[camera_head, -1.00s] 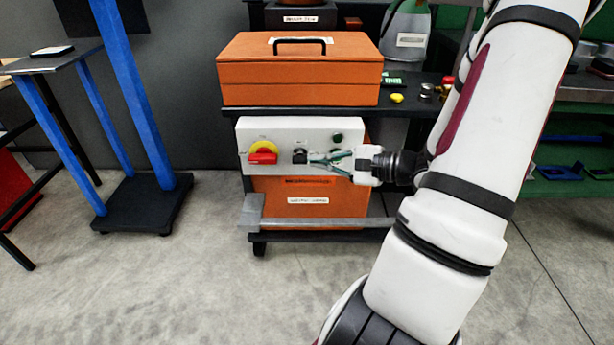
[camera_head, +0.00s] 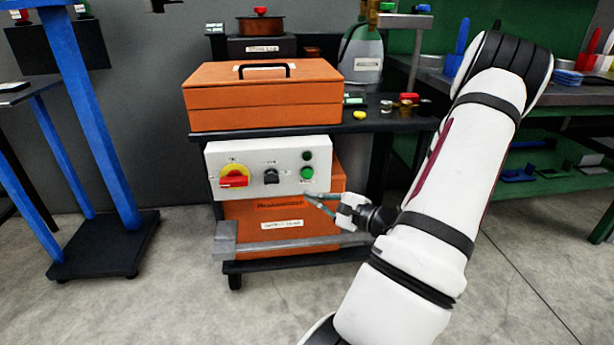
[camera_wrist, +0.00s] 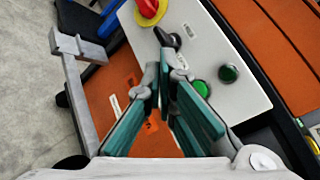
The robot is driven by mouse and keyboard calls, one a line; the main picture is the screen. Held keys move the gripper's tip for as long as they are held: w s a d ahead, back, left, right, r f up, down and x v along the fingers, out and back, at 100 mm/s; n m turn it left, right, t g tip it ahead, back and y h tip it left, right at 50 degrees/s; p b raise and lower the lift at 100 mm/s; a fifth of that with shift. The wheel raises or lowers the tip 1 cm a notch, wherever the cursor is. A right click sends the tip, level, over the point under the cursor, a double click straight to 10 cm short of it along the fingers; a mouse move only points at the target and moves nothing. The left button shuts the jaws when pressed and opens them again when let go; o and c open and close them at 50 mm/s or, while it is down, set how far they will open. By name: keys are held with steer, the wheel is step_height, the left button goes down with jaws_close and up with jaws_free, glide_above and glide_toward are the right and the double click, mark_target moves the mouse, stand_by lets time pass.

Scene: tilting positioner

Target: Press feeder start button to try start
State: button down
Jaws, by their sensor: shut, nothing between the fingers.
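The white control panel (camera_head: 222,158) faces me on the cart's front. It carries a bright green button (camera_head: 307,173), with a darker green round part (camera_head: 307,155) above it. In the wrist view the bright green button (camera_wrist: 201,88) lies right of my fingertips, and the darker green part (camera_wrist: 228,73) is farther right. My gripper (camera_head: 306,198) is shut and empty, its tips pointing left near the panel's lower right edge, just below the green button. In the wrist view my gripper (camera_wrist: 165,78) has teal finger pads. I see no contact with the button.
The panel also has a red and yellow switch (camera_head: 233,177) and a black knob (camera_head: 271,176). A grey rail (camera_head: 270,247) crosses below. An orange toolbox (camera_head: 262,100) sits above. A blue-legged stand (camera_head: 95,130) is at left; a green shelf unit (camera_head: 560,150) is at right.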

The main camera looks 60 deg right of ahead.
mark_target(310, 178)
steer(key=w+d, duration=0.5)
steer(key=d, duration=0.1)
stand_by(0.3)
steer(key=shift+w+d, duration=0.1)
steer(key=shift+w, duration=0.05)
stand_by(1.2)
steer(key=shift+w+d, duration=0.2)
steer(key=shift+d, duration=0.1)
steer(key=shift+w+d, duration=0.3)
steer(key=shift+d, duration=0.05)
stand_by(0.9)
steer(key=shift+a, duration=0.1)
steer(key=shift+s+a, duration=0.55)
steer(key=shift+a, duration=0.05)
stand_by(0.3)
steer(key=shift+s+a, duration=1.65)
steer(key=shift+a, duration=0.25)
